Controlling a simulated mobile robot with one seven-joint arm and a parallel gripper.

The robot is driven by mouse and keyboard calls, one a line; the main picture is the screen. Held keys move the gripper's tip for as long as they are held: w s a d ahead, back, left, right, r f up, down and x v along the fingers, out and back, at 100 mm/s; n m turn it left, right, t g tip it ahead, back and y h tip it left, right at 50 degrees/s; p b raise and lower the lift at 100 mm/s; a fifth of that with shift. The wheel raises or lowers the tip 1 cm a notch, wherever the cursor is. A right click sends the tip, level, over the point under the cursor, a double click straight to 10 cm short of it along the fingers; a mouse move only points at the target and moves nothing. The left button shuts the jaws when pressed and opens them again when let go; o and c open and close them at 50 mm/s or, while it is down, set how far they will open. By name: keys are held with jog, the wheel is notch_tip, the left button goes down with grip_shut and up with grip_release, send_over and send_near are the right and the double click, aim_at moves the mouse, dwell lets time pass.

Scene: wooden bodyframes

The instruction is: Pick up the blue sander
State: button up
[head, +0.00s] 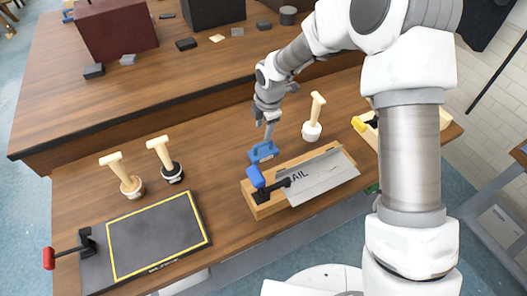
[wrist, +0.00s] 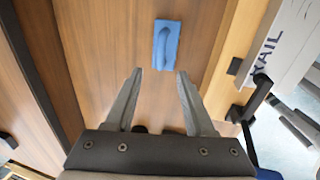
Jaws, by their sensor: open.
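The blue sander (head: 262,151) lies on the wooden bench top, just behind the wooden block with the metal plate. In the wrist view the blue sander (wrist: 166,45) shows as a flat blue pad with a raised handle, lying ahead of the fingertips and between their lines. My gripper (head: 268,133) hangs above the bench close to the sander. In the wrist view my gripper (wrist: 158,72) has its two fingers spread apart with nothing between them. Some room shows between the fingertips and the sander.
A wooden block (head: 266,208) with a blue-handled clamp and metal plate (head: 325,177) stands in front of the sander. A cream-handled tool (head: 313,118) stands to its right. Two more cream-handled tools and a black mat (head: 155,237) are left. Bare bench lies left of the sander.

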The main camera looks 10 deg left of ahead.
aim_at(263, 143)
jog(key=f, duration=0.4)
jog(key=shift+w+a+f, duration=0.25)
jog(key=shift+w+f, duration=0.05)
jog(key=shift+w, duration=0.1)
jog(key=shift+w+f+p, duration=0.15)
jog(key=shift+w+f, duration=0.05)
jog(key=shift+f, duration=0.7)
jog(key=shift+w+f+p, duration=0.1)
jog(key=shift+w+f, duration=0.1)
jog(key=shift+f, duration=0.65)
jog(key=shift+w+f+p, duration=0.15)
jog(key=shift+w+f, duration=0.05)
jog(key=shift+f, duration=0.7)
grip_shut()
